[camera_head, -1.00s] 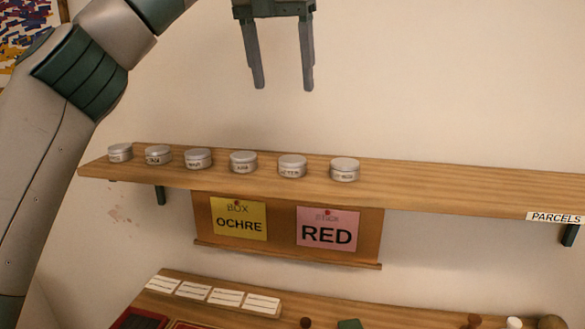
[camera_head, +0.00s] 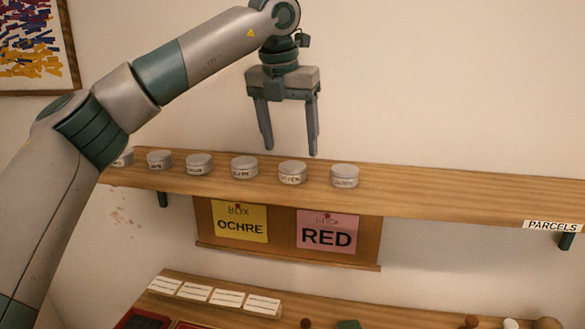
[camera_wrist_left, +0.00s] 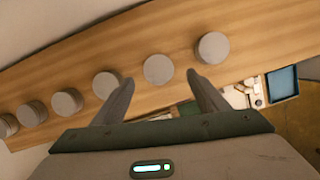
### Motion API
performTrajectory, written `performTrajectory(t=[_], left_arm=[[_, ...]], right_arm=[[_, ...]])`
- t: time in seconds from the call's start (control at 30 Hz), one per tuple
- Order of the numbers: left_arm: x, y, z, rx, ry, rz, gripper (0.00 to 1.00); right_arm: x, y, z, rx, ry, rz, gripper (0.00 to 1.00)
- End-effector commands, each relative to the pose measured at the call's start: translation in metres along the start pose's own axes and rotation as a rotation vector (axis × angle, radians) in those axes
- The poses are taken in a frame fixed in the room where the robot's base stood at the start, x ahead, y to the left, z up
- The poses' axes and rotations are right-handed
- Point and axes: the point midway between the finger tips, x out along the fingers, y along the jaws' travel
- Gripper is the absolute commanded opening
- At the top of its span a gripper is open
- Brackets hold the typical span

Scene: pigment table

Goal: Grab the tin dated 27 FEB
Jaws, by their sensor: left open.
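Several round, light grey lidded tins stand in a row on a wooden shelf (camera_head: 440,198). Their front labels are too small to read surely, so I cannot tell which is dated 27 FEB. My left gripper (camera_head: 290,151) is open and empty, pointing down just above the second tin from the right (camera_head: 292,173). In the left wrist view that tin (camera_wrist_left: 158,69) shows between the fingertips (camera_wrist_left: 160,77), with no contact visible. The rightmost tin (camera_head: 344,176) and the third from the right (camera_head: 244,168) stand on either side. My left arm partly hides the leftmost tin (camera_head: 123,158).
Below the shelf hangs a board with a yellow OCHRE card (camera_head: 239,222) and a pink RED card (camera_head: 327,231). A PARCELS label (camera_head: 553,226) marks the shelf's bare right part. A lower table holds white cards (camera_head: 228,298) and small items.

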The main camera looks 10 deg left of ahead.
Motion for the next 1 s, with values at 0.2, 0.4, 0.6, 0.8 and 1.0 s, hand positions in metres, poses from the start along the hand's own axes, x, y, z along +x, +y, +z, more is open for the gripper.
performTrajectory(t=[0.2, 0.4, 0.6, 0.8, 1.0], left_arm=[[0.003, 0.000, 0.000, 0.000, -0.001, 0.000, 0.67], [0.003, 0.000, 0.000, 0.000, -0.001, 0.000, 0.67], [0.014, 0.002, 0.001, 0.000, 0.002, 0.001, 0.67], [0.036, 0.004, 0.003, 0.000, 0.001, 0.000, 0.67], [0.053, 0.003, 0.002, 0.000, -0.001, -0.001, 0.67]], right_arm=[[-0.001, 0.000, 0.000, 0.000, 0.000, 0.000, 0.68], [-0.002, 0.000, 0.000, 0.000, 0.000, 0.000, 0.68], [-0.013, 0.000, -0.001, 0.000, 0.000, 0.000, 0.68], [-0.028, 0.001, -0.002, -0.001, 0.000, 0.000, 0.68], [-0.032, 0.001, -0.003, -0.001, -0.001, 0.000, 0.68]])
